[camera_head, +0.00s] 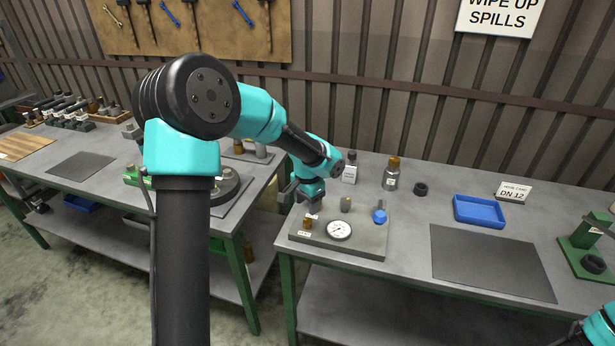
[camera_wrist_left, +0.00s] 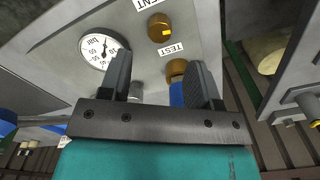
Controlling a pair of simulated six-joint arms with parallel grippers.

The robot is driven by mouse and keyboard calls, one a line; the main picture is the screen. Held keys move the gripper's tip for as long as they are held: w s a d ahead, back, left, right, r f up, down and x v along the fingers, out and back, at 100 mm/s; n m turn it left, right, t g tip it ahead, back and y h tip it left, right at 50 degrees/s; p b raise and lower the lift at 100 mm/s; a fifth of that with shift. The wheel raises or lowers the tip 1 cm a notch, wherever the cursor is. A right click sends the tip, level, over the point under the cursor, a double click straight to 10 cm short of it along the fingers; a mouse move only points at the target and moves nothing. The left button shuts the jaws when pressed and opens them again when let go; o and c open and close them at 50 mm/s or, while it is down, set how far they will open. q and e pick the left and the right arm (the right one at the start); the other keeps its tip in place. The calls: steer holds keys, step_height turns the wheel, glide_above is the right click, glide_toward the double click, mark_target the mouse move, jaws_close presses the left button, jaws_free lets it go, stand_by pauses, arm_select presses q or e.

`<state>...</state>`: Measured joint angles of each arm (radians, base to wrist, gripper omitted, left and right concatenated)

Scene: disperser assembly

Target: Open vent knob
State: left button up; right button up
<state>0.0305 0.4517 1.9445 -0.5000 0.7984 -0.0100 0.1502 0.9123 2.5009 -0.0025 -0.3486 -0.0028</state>
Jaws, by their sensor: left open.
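The vent knob (camera_head: 308,222) is a small brass cylinder at the left front of the grey gauge panel (camera_head: 290,240). In the left wrist view the vent knob (camera_wrist_left: 160,27) has a yellow mark on top and a partly cut-off label ending in "ENT". My left gripper (camera_head: 309,206) is just above and behind the knob. In the left wrist view its fingers (camera_wrist_left: 161,80) are spread and empty, with the vent knob beyond them. Another brass piece (camera_wrist_left: 176,69) beside a "TEST" label is partly hidden by a finger. My right gripper is out of view.
The panel also carries a white dial gauge (camera_head: 339,230), a grey fitting (camera_head: 346,204) and a blue knob (camera_head: 380,215). Bottles (camera_head: 391,175) stand behind it. A dark mat (camera_head: 490,262) and blue tray (camera_head: 479,211) lie to the right.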

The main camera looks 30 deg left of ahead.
mark_target(308, 221)
arm_select(q)
step_height(308, 221, up, 10)
stand_by(0.4)
stand_by(0.3)
